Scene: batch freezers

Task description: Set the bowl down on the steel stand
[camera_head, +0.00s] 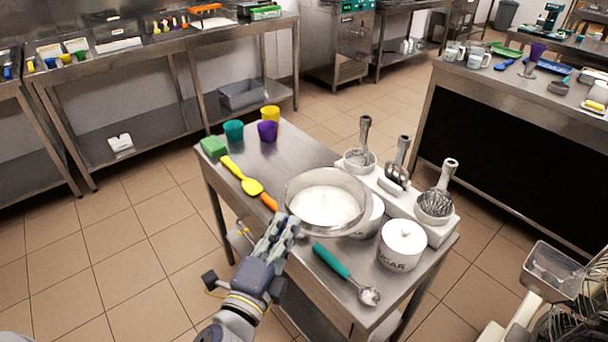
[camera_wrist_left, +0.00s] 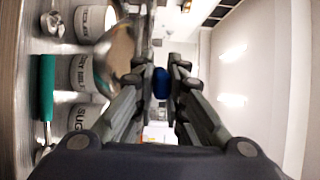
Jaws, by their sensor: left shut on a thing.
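A round steel bowl (camera_head: 346,181) with white contents is in the head view, over the middle of the small steel stand (camera_head: 300,152). My left gripper (camera_head: 287,228) is shut on the bowl's near left rim. The bowl looks level and covers part of a white canister (camera_head: 372,217) behind it. I cannot tell whether its base touches the stand. In the left wrist view the bowl (camera_wrist_left: 120,52) shows to the left of the fingers (camera_wrist_left: 160,82), partly hidden by one of them. My right gripper is not in view.
The stand also bears a sugar canister (camera_head: 402,246), a teal-handled scoop (camera_head: 340,268), a white holder (camera_head: 395,197) with upright tools, a yellow spatula (camera_head: 243,177), a green sponge (camera_head: 213,147) and small cups (camera_head: 267,130). Bare steel shows between cups and bowl.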

